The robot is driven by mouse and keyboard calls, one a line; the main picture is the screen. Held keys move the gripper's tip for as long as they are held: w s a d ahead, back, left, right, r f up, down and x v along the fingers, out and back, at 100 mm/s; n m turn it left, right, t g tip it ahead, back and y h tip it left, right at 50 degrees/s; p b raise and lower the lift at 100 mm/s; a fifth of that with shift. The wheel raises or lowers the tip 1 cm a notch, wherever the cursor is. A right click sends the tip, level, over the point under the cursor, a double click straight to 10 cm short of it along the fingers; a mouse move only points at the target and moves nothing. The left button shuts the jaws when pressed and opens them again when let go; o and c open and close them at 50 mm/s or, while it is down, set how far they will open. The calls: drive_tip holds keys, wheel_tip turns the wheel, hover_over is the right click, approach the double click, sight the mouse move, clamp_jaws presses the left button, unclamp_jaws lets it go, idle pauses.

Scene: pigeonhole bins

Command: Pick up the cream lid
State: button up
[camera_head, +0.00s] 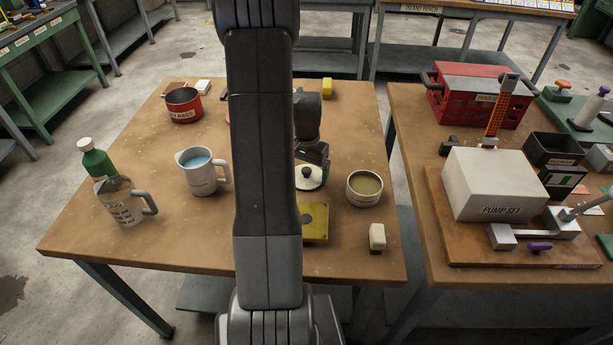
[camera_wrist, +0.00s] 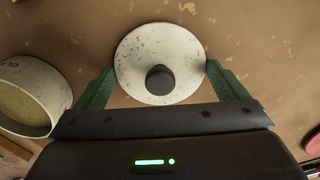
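The cream lid (camera_wrist: 133,58) is a round, speckled disc with a dark knob at its middle. In the head view the lid (camera_head: 313,184) appears to lie flat on the wooden table, partly hidden by my arm. My gripper (camera_wrist: 160,67) is open above it, its two green fingers spread to either side of the lid. The fingertips are close to the rim; I cannot tell whether they touch it. In the head view my gripper (camera_head: 314,158) shows just beyond the knob.
A cream pot (camera_head: 364,203) with olive contents stands close by on the right; the wrist view shows the pot (camera_wrist: 58,92) at left. A yellow plate (camera_head: 317,222), cream block (camera_head: 377,237), grey jug (camera_head: 201,180) and red pot (camera_head: 184,112) share the table (camera_head: 190,240).

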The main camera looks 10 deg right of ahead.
sight(308, 169)
drive_tip(key=c, duration=0.6)
drive_tip(key=shift+c, duration=0.2)
drive_tip(key=shift+r, duration=0.15)
drive_tip(key=shift+w+r, duration=0.1)
drive_tip(key=shift+r, duration=0.25)
drive_tip(key=r, duration=0.8)
drive_tip(key=shift+d+r+b, duration=0.2)
drive_tip(key=shift+r+b, duration=0.05)
drive_tip(key=shift+b, duration=0.1)
drive_tip(key=s+d+r+p, duration=0.1)
drive_tip(key=s+d+r, duration=0.1)
drive_tip(key=s+d, duration=0.2)
drive_tip(key=s+d+r+p, duration=0.1)
drive_tip(key=s+d+r, duration=0.1)
drive_tip(key=s+d, duration=0.3)
drive_tip(key=d, duration=0.4)
drive_tip(key=shift+s+d+r+p, duration=0.25)
drive_tip(key=shift+d+r+p, duration=0.05)
drive_tip(key=shift+d+r, duration=0.1)
drive_tip(key=shift+a, duration=0.1)
